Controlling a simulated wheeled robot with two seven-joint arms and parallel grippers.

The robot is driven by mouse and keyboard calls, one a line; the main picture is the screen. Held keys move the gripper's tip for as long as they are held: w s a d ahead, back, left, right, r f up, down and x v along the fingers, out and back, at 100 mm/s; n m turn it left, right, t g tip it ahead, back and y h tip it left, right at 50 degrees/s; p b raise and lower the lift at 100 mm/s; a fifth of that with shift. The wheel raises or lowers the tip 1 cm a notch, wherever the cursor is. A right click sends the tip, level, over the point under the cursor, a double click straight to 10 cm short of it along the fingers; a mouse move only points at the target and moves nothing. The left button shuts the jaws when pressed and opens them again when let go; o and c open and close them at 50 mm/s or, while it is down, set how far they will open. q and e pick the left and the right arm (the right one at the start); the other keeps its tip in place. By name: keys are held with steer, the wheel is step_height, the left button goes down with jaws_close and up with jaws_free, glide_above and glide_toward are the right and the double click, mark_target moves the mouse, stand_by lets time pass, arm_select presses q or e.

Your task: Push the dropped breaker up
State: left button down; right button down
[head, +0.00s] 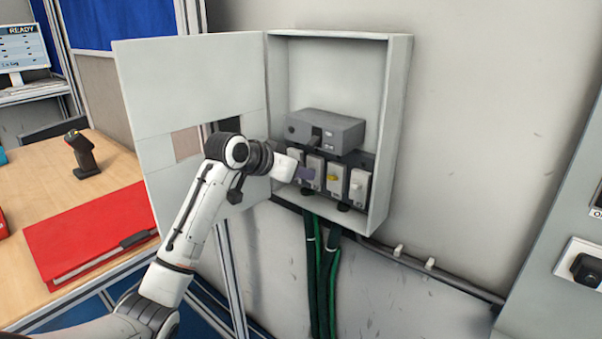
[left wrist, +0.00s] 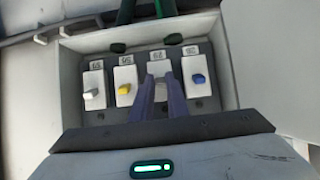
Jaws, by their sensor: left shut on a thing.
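An open grey electrical box (head: 401,120) on the wall holds a row of white breakers low inside. In the head view the rightmost breaker (head: 357,187) has a pale lever, and the one left of it has a yellow lever (head: 331,178). My left gripper (head: 306,174) reaches in from the left at the third breaker from the right. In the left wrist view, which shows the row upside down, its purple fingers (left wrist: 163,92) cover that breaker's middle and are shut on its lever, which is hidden. A blue lever (left wrist: 199,78) shows on the breaker to their right.
A grey unit (head: 328,130) sits above the breakers. The box door (head: 190,80) is swung open to the left, behind my arm. Green cables (head: 323,270) run down below the box. A desk with a red binder (head: 85,230) and a scanner (head: 82,153) stands at left.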

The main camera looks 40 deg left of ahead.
arm_select(q)
steer(key=shift+w+r+g, duration=0.2)
steer(key=shift+r+g, duration=0.2)
steer(key=shift+g, duration=0.4)
steer(key=shift+w+r+g, duration=0.15)
steer(key=shift+r+g, duration=0.25)
steer(key=shift+g, duration=0.4)
steer(key=c, duration=1.7)
jaws_free()
steer(key=b+v, duration=0.1)
steer(key=v, duration=0.9)
steer(key=shift+r, duration=0.2)
